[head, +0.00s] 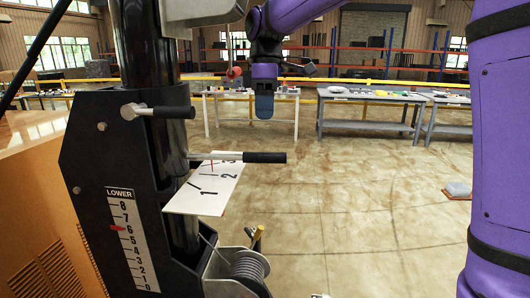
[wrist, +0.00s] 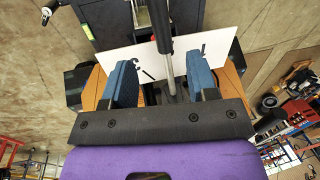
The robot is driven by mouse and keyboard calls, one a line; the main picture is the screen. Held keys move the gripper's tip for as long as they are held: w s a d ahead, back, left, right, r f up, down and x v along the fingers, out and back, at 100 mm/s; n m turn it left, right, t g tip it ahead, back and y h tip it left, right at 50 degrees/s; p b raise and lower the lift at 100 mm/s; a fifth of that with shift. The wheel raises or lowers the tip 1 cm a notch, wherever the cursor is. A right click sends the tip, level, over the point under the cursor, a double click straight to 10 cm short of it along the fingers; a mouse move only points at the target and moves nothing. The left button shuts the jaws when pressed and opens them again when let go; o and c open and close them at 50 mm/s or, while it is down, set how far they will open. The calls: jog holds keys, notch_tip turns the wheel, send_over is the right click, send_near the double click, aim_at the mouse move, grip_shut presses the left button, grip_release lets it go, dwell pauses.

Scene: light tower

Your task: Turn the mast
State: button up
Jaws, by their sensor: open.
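The black mast (head: 150,55) stands upright at the left of the head view in a black bracket. A bar with a black grip (head: 250,157) sticks out to the right from the mast, over a white dial plate (head: 202,201) marked 1, 2, 3 with a thin red pointer (head: 212,165). My gripper (head: 264,112) hangs fingers down above the bar's grip, apart from it. In the wrist view my gripper (wrist: 161,80) is open, its blue fingers either side of a black grip (wrist: 160,22) and thin rod, with the white plate (wrist: 150,55) beyond. Whether the fingers reach the grip's depth is unclear.
A second black-gripped handle (head: 172,112) sits higher on the bracket. A scale marked LOWER (head: 128,240) has its red marker near 6. A cable winch (head: 245,268) is below. Tables (head: 370,97) and a yellow rail stand behind; the floor at right is mostly clear.

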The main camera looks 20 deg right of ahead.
jog(key=f, duration=0.3)
jog(key=s+f, duration=0.1)
jog(key=f, duration=0.5)
jog(key=shift+s+a+f, duration=0.3)
jog(key=shift+s+f, duration=0.05)
jog(key=shift+s, duration=0.05)
